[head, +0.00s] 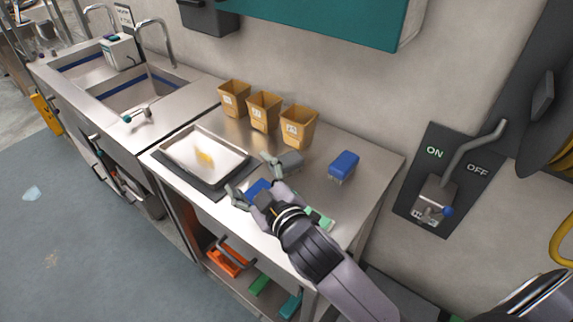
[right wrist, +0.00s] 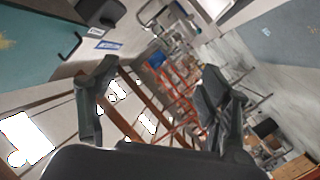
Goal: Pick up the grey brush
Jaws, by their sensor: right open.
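How high the gripper is above the table is hard to tell. My left gripper is not in view.
A blue brush (head: 343,165) lies right of the grey one. Another blue item (head: 257,188) and a green item (head: 320,218) are partly hidden by my arm. A tray (head: 175,148) stands left. Three tan bins (head: 297,127) line the back. Sinks (head: 140,92) adjoin.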

